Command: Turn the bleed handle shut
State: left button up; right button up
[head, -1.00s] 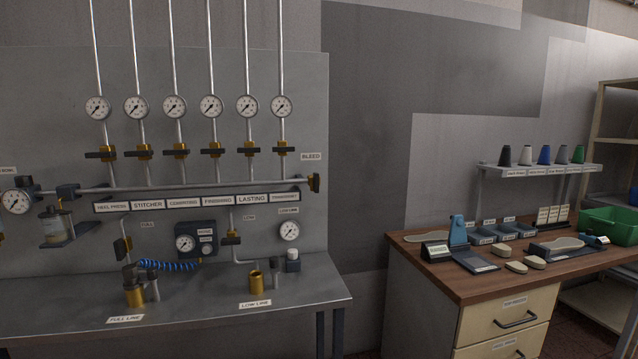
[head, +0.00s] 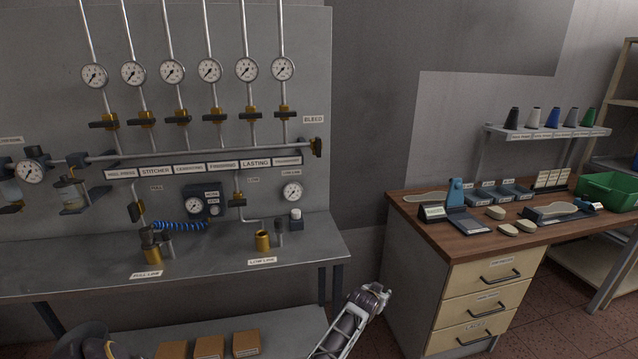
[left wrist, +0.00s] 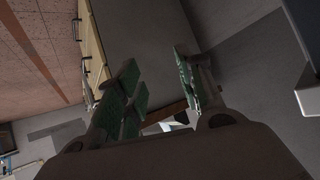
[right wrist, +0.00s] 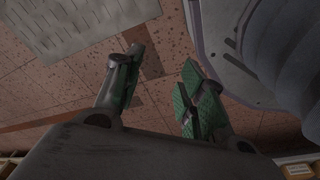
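The bleed handle (head: 317,147) is a small dark handle on a brass valve at the right end of the horizontal manifold pipe, just below the BLEED label (head: 313,119). It looks upright, roughly crosswise to the pipe; its exact setting is too small to tell. My left gripper (left wrist: 160,90) is open and empty in the left wrist view, with green-padded fingers apart. My right gripper (right wrist: 160,85) is open and empty, above the floor in the right wrist view. Neither gripper touches the handle. In the head view, arm parts show low, but I cannot make out fingertips.
Several gauges and black-handled valves line the grey panel (head: 60,90) above the manifold pipe (head: 230,153). A metal bench (head: 210,265) stands below, with boxes (head: 209,347) on its lower shelf. A wooden-topped drawer cabinet (head: 480,232) stands to the right.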

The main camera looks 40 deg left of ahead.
pick_arm(q)
jog(key=w+a+r+n+t+y+p, duration=0.1)
jog(key=w+a+r, duration=0.2)
jog(key=r, duration=0.7)
jog(key=w+a+r+n+t+y+p, duration=0.15)
jog(key=a+r, duration=0.25)
jog(key=r, duration=0.6)
jog(key=w+a+r+n+t+y+p, duration=0.1)
jog(key=w+a+r+y+p, duration=0.15)
jog(key=r, duration=0.75)
jog(key=s+a+r+n+g+y, duration=0.1)
jog(key=s+a+r+n+y, duration=0.2)
jog(key=a+r, duration=0.4)
jog(key=s+a+r+n+g+y, duration=0.1)
jog(key=s+a+r+n+y, duration=0.2)
jog(key=a+r, duration=0.4)
jog(key=shift+a+r+n+y+p, duration=0.15)
jog(key=shift+r+n+y+p, duration=0.2)
jog(key=shift+y, duration=0.35)
pick_arm(e)
jog(key=s+d+f, duration=0.1)
jog(key=s, duration=0.7)
jog(key=s+d+f, duration=0.1)
jog(key=s+f, duration=0.1)
jog(key=s, duration=0.7)
jog(key=shift+d+g, duration=0.3)
jog(key=shift+g, duration=0.1)
pick_arm(q)
jog(key=shift+g, duration=0.25)
